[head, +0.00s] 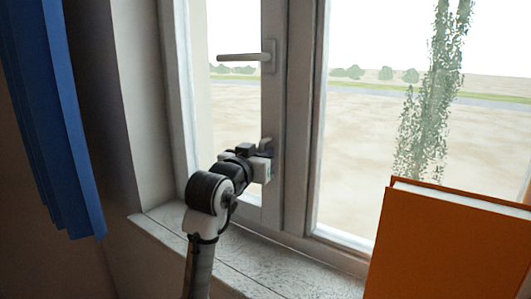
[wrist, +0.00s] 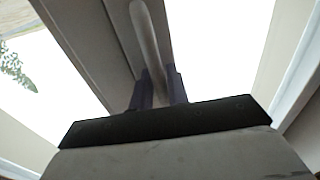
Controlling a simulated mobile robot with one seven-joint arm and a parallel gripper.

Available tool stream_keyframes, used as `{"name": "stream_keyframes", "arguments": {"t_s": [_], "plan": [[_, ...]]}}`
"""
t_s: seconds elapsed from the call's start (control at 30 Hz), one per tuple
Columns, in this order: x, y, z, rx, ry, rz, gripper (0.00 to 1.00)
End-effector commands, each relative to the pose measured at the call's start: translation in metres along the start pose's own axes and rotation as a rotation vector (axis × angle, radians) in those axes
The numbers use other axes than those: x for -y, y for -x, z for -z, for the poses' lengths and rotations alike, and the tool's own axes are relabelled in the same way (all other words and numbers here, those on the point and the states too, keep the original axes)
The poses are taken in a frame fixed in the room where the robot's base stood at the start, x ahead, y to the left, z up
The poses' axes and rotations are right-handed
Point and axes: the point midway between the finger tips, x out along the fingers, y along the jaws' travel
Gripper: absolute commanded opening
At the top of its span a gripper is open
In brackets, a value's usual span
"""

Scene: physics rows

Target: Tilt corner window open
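The window (head: 296,120) has a pale frame and appears closed. A grey lever handle (head: 240,57) points left, level, high on the left sash. My gripper (head: 264,150) is well below that lever, at the sash's upright. In the wrist view, a pale bar with a rounded end (wrist: 145,25), like a second handle, runs along the upright and passes between my two dark fingers (wrist: 159,88). The fingers stand close on both sides of it. A small grey tip (head: 265,142) shows above my gripper in the head view. The bar's base is hidden.
An orange book-like block (head: 440,245) stands at the lower right, in front of the window. A blue curtain (head: 55,120) hangs at the left.

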Motion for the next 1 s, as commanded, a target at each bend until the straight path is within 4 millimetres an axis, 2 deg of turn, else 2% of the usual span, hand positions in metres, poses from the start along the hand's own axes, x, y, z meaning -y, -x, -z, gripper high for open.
{"name": "stream_keyframes", "arguments": {"t_s": [0.2,0.33,0.67,1.0], "plan": [[0.0,0.0,0.0,0.0,0.0,0.0,0.17],[0.0,0.0,0.0,0.0,0.0,0.0,0.0],[0.001,0.002,-0.003,-0.008,0.002,0.0,0.0],[0.006,0.031,-0.013,-0.13,0.028,0.001,0.0]]}}
